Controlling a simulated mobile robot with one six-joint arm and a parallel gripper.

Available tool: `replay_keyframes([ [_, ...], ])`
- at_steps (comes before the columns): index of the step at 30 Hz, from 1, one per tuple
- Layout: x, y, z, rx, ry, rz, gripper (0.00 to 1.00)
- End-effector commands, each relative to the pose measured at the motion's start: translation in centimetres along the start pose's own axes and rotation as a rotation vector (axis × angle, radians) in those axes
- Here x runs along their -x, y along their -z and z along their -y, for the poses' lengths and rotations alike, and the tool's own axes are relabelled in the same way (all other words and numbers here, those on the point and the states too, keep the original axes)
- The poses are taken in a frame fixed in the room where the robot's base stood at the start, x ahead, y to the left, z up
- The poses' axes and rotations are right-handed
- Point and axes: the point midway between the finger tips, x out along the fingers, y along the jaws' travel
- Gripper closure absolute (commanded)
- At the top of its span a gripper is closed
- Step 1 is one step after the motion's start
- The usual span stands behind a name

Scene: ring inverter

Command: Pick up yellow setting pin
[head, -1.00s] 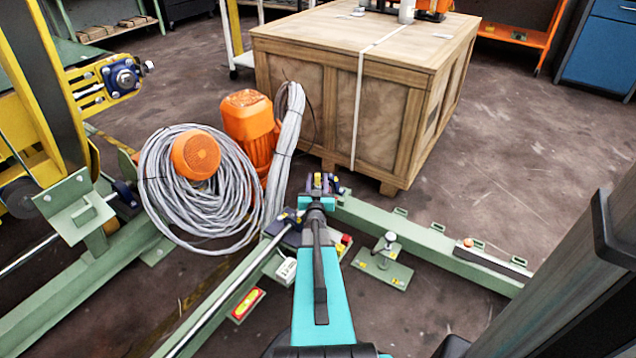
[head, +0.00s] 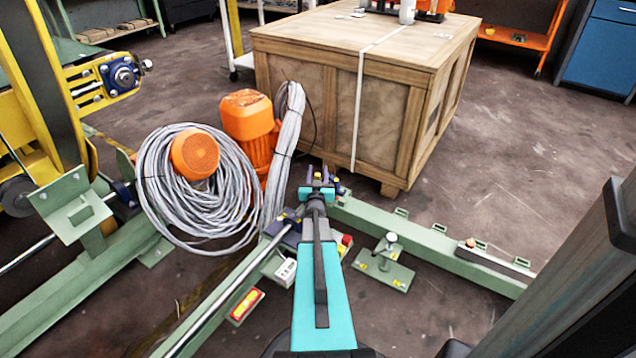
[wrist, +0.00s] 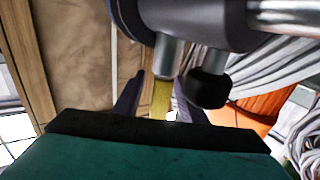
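The yellow setting pin (wrist: 161,98) shows in the wrist view as a short yellow rod under a grey metal cylinder, between my two dark fingers. My gripper (wrist: 157,97) is open around it, with a visible gap at the left finger; contact on the right is hard to judge. In the head view my gripper (head: 318,175) is at the far end of the green frame, in front of the crate. I cannot make out the pin clearly there.
A dark round-ended part (wrist: 208,88) hangs close to the right finger. The wooden crate (head: 385,100) stands just beyond. Coiled grey cable (head: 165,205) and an orange motor (head: 247,118) are to the left. The green beam (head: 430,240) runs right.

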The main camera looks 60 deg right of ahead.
Motion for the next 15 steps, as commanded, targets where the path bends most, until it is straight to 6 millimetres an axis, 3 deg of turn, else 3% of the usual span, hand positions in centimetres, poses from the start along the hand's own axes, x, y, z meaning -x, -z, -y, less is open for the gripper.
replay_keyframes([
  [4,0.01,-0.01,-0.01,0.0,0.0,0.0,0.62],
  [11,0.01,-0.01,-0.02,0.0,0.0,0.0,1.0],
  [15,0.0,0.02,-0.03,0.0,0.0,-0.001,1.0],
])
